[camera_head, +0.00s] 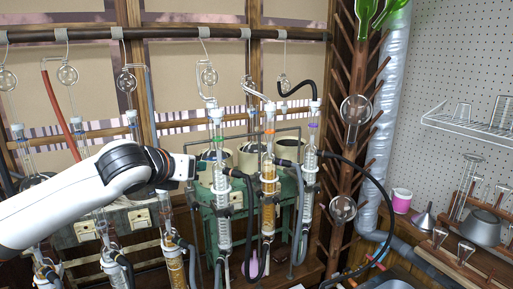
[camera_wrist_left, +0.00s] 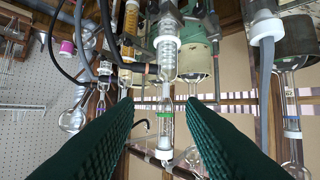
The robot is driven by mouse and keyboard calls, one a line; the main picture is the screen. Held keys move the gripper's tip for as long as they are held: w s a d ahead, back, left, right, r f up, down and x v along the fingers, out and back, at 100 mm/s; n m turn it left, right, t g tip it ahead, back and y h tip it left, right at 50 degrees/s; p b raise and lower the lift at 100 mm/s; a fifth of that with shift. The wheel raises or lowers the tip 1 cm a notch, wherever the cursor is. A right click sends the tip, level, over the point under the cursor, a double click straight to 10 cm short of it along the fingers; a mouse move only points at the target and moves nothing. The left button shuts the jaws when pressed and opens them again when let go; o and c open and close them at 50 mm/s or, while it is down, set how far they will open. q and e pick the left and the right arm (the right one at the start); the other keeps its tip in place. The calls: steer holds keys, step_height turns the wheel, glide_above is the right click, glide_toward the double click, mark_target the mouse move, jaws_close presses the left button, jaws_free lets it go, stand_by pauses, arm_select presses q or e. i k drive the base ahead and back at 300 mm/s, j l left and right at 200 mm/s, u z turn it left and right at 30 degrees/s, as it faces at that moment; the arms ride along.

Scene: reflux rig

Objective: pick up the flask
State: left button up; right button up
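My left gripper (camera_head: 192,168) is at centre left in the head view, pointing right toward a glass condenser (camera_head: 222,190). In the left wrist view its two green ridged fingers (camera_wrist_left: 161,103) are spread apart with nothing clasped. A green-banded glass joint (camera_wrist_left: 166,115) of the rig shows beyond the gap between them. Several glass flasks are in view, and I cannot tell which one is meant. A round flask (camera_head: 355,108) and another round flask (camera_head: 343,208) hang on the wooden peg rack. Conical flasks (camera_head: 440,237) stand at the right. My right gripper is not in view.
An amber-filled condenser (camera_head: 268,190) and another clear condenser (camera_head: 310,180) stand close to the right of my gripper. Black hoses loop between them. A silver duct (camera_head: 385,120) runs beside the peg rack. A white wire shelf (camera_head: 465,125) is on the pegboard.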

mark_target(252, 146)
steer(key=i+j+z, duration=0.3)
steer(key=i, duration=0.25)
steer(key=i+j+z, duration=0.3)
steer(key=i+j, duration=0.15)
steer(key=j, duration=0.15)
steer(key=i, duration=0.2)
steer(key=j+z, duration=0.05)
